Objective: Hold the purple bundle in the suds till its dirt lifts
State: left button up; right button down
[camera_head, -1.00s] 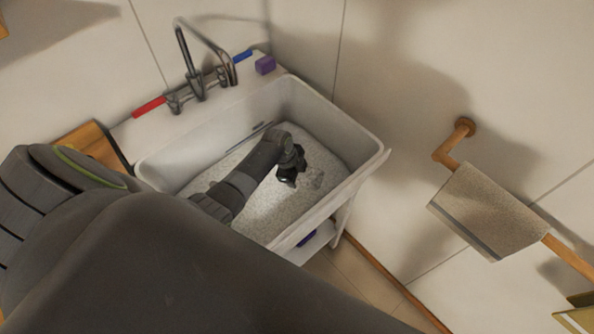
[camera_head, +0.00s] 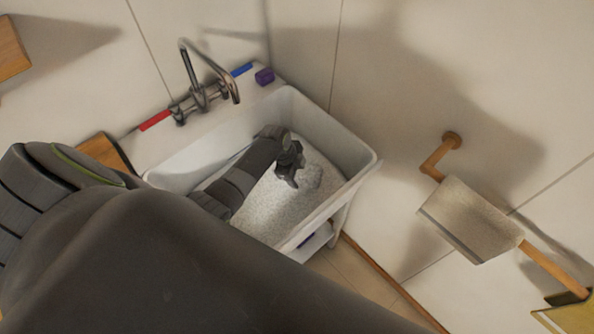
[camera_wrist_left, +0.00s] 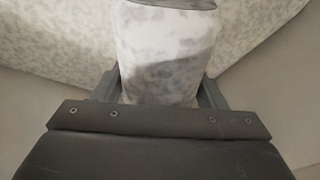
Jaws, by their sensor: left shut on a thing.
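My left gripper (camera_head: 290,163) is inside the white sink basin (camera_head: 362,160), over the speckled white suds (camera_head: 262,212). It is shut on a rounded, pale bundle mottled with grey, whose bulk fills the space between the fingers in the left wrist view (camera_wrist_left: 165,55). No purple shows on this bundle there; whether foam covers it I cannot tell. In the head view the gripper and arm largely hide it. A greyish patch (camera_head: 313,177) shows in the suds beside the fingers. How deep the bundle sits is unclear. My right gripper is not in view.
A tap (camera_head: 200,95) stands behind the basin, with red (camera_head: 156,121) and blue (camera_head: 242,70) strips beside it. A small purple block (camera_head: 264,76) sits on the back ledge. A paper roll (camera_head: 470,220) hangs on a wooden wall rail at right.

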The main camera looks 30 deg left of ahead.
pick_arm(q)
jog(key=shift+r+p, duration=2.25)
jog(key=shift+r, duration=0.55)
jog(key=shift+r+p, duration=0.3)
jog(key=shift+r, duration=1)
notch_tip(320, 180, up, 8)
jog(key=shift+r, duration=0.2)
jog(key=shift+f, duration=0.1)
